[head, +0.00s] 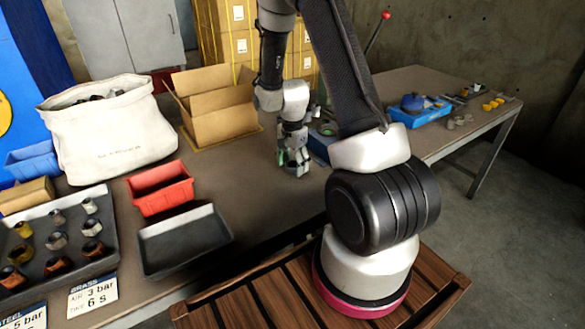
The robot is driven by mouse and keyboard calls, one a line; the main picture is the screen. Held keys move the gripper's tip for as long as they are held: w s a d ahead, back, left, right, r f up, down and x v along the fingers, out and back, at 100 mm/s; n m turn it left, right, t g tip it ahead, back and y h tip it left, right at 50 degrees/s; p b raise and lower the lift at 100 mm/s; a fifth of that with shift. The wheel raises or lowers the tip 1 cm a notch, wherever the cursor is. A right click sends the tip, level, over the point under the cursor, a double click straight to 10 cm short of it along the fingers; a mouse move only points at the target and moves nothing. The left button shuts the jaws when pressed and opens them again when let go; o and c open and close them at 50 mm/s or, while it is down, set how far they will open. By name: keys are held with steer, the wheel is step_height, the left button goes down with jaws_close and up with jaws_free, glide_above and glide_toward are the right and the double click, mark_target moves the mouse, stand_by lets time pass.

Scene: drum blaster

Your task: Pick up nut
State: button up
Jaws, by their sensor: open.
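Several nut-like metal pieces stand in a dark tray (70,258) at the lower left. One is a silver-grey piece (56,240), others are brassy (22,230) or rusty brown (58,266). I cannot tell which one is the nut. My gripper (295,170) hangs pointing down over the table near the middle of the view, right of the open cardboard box. It is open, and I see nothing clearly held in it. It is well apart from the tray of pieces.
A red bin (161,188) and an empty dark tray (183,240) stand between the pieces and my gripper. A white sack (108,130) and an open cardboard box (215,105) stand behind. A blue device (420,112) and small parts (492,104) lie at right.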

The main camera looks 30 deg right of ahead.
steer(key=c, duration=1.2)
steer(key=shift+c, duration=0.2)
steer(key=shift+r, duration=0.1)
